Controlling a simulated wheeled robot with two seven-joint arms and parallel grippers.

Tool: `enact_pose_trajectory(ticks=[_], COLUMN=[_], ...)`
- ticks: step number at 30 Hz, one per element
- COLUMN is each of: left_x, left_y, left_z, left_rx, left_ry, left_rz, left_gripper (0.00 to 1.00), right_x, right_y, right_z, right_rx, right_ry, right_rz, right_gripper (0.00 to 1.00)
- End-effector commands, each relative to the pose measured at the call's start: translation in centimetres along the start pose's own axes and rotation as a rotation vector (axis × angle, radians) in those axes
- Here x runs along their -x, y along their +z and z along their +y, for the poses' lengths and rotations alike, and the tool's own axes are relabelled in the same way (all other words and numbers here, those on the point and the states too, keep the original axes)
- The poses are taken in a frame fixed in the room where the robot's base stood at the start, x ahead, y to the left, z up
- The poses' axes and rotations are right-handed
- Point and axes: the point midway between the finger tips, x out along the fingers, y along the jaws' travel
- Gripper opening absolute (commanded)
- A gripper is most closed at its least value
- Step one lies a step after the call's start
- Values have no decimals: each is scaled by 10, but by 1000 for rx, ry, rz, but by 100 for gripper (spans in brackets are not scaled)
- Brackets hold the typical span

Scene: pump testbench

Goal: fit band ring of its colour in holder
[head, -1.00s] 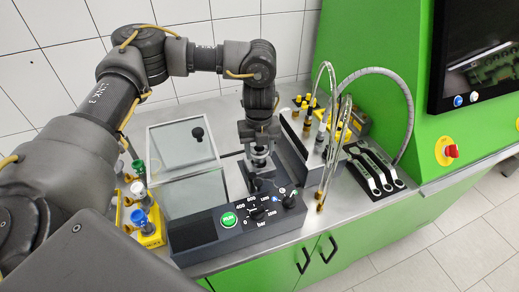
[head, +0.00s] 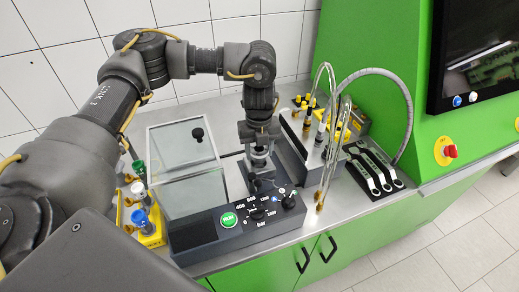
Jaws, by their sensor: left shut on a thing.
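My left gripper (head: 259,152) points straight down over the dark testbench block, behind its front dial panel (head: 257,214). It is shut on a small part that its fingers mostly hide. I cannot tell the part's colour, or whether it is a band ring. A dark round fitting (head: 258,180) stands directly below the fingers. I cannot tell whether the held part touches it. At the left, a yellow holder (head: 152,238) carries upright pieces with a blue top (head: 140,217), a white top (head: 138,187) and a green top (head: 138,167). My right gripper is not in view.
A clear box (head: 183,150) with a black knob stands left of the gripper. At the right are a dark block with yellow-banded fittings (head: 320,137), upright metal tubes (head: 331,90), a grey hose (head: 408,100) and a black tray with wrenches (head: 374,170).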

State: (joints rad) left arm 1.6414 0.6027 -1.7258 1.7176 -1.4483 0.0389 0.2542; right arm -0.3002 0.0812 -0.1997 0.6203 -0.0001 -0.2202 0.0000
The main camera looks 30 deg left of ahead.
Motion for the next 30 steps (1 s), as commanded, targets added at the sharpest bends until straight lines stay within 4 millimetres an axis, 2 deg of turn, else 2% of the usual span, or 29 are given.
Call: enact_pose_trajectory(ticks=[8,30], left_x=[-2,-24], left_y=[0,0], left_z=[0,0], left_rx=[0,1], left_ry=[0,0], left_rz=[0,0], left_gripper=[21,21], right_x=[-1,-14], right_y=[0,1], right_z=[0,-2], right_rx=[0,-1], right_ry=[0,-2], right_rz=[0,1], right_gripper=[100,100])
